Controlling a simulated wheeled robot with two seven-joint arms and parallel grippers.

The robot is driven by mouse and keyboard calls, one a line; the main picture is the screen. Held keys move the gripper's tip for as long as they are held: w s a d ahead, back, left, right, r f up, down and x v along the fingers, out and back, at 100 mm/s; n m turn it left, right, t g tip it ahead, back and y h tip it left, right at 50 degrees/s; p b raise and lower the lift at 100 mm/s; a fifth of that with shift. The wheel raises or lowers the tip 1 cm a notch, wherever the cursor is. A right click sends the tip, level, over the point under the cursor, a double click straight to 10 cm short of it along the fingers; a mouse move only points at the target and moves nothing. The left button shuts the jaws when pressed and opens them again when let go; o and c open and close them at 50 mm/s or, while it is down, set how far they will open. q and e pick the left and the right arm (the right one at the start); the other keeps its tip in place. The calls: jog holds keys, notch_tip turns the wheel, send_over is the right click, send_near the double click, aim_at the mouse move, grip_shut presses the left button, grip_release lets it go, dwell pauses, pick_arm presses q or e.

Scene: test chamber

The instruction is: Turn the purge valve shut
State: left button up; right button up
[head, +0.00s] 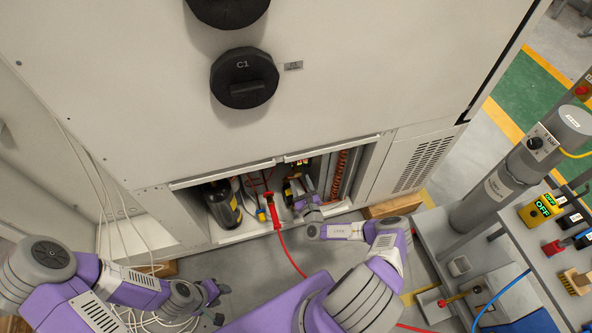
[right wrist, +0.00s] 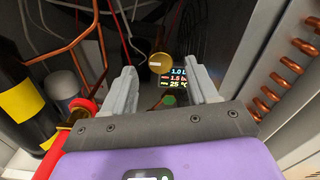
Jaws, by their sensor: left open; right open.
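A round brass knob (right wrist: 160,63) with a pale bar across its face shows in the right wrist view, deep inside the open lower bay of the cabinet (head: 330,75). It looks like the purge valve, but I can read no label on it. My right gripper (right wrist: 164,78) is open, with one finger on each side of the knob in the picture. The knob appears beyond the fingertips, and I see no contact. In the head view the right gripper (head: 309,200) reaches into the bay. My left gripper (head: 218,303) is open and empty, low in front of the cabinet.
A small display (right wrist: 180,78) sits beside the knob. Copper pipes and a coil (right wrist: 290,75) flank the right gripper. A dark bottle (head: 223,205) and a red hose fitting (head: 272,210) stand left in the bay. A tool cart (head: 545,240) is at right.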

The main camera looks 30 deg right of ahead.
aim_at(298, 175)
jog(key=b+x, duration=0.2)
jog(key=x, duration=0.4)
jog(key=shift+d+f+b, duration=0.1)
jog(key=shift+f+b, duration=0.05)
jog(key=shift+b, duration=0.2)
jog(key=shift+w+d, duration=0.15)
jog(key=shift+w, duration=0.4)
jog(key=c, duration=1.1)
